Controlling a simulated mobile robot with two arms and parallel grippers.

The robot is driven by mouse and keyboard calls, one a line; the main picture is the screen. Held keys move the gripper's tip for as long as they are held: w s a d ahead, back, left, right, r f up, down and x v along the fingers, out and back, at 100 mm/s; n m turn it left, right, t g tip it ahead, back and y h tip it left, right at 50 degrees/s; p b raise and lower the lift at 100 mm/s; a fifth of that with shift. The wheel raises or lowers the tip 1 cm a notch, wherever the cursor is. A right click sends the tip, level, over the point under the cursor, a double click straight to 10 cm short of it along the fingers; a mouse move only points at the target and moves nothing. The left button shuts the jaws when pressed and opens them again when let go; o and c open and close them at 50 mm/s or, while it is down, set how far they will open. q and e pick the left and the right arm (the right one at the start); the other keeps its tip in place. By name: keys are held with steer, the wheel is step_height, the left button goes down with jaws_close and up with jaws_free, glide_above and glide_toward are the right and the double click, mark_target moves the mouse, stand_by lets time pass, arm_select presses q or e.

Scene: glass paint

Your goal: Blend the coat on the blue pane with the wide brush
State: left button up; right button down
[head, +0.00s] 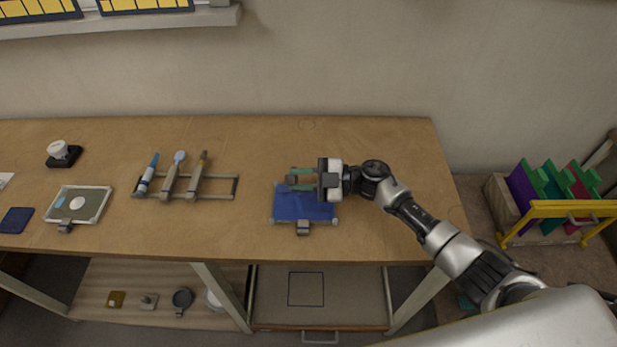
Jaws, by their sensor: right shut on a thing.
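The blue pane (303,208) lies flat on the wooden bench, right of the middle, with small holders at its corners and a grey clamp (303,228) at its front edge. My right gripper (296,180) is over the pane's back edge, its two greenish fingers pointing left. It is shut on a small grey-brown thing, seemingly the wide brush, which is mostly hidden by the fingers. I cannot tell whether its bristles touch the pane. The coat on the pane cannot be made out. My left gripper is not in view.
A framed grey plate (92,203), a dark blue square (16,220) and a black dispenser (64,156) sit farther left. The bench (380,240) is clear around the pane's right side.

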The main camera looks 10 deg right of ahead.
steer(key=shift+x, duration=2.2)
steer(key=shift+r, duration=0.1)
step_height(320, 180, up, 5)
steer(key=p, duration=0.4)
steer(key=shift+p, duration=0.3)
steer(key=shift+d, duration=0.1)
